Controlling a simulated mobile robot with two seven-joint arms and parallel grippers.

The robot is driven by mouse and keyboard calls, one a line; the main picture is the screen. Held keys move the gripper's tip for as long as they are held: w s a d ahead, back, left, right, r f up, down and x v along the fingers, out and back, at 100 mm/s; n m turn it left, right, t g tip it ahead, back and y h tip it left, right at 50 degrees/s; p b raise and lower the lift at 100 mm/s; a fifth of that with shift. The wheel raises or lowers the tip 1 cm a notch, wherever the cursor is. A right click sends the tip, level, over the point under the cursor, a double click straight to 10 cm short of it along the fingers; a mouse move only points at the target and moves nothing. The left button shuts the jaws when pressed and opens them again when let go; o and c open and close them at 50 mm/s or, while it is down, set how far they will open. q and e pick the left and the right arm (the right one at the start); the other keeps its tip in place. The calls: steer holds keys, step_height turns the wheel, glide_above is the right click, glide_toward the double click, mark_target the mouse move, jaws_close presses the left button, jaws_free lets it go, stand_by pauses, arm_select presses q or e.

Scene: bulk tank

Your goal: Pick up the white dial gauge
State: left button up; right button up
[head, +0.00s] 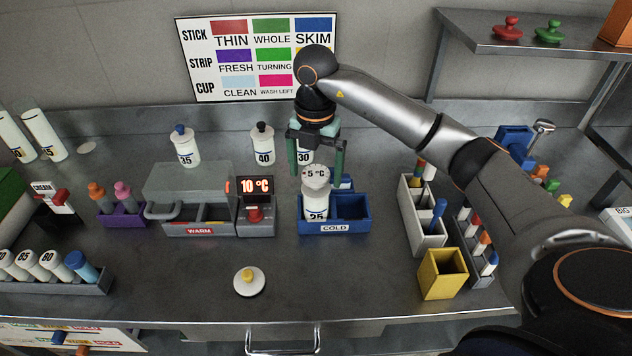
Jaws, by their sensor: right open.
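The white dial gauge (316,176), its face reading 5 °C, shows at the blue COLD box (356,228). It is directly above and behind a white bottle marked 25 (315,208) in the left part of that box. I cannot tell whether the gauge touches the bottle. My right gripper (317,172) points down from above, open, with one green finger on each side of the gauge's upper part. Its fingers look apart from the gauge, and nothing is held. The gauge's lower part is hidden by the bottle. My left gripper is not in view.
Behind my right gripper stands a bottle marked 30 (305,156), partly hidden; a 40 bottle (262,144) is to its left. The grey WARM box (200,230) and 10 °C display (256,208) stand left of the COLD box. A white yellow-knobbed lid (249,285) lies in front.

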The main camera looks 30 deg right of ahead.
mark_target(316, 195)
step_height(316, 195, down, 4)
steer(key=shift+f, duration=0.1)
steer(key=shift+c, duration=0.4)
steer(key=c, duration=1.2)
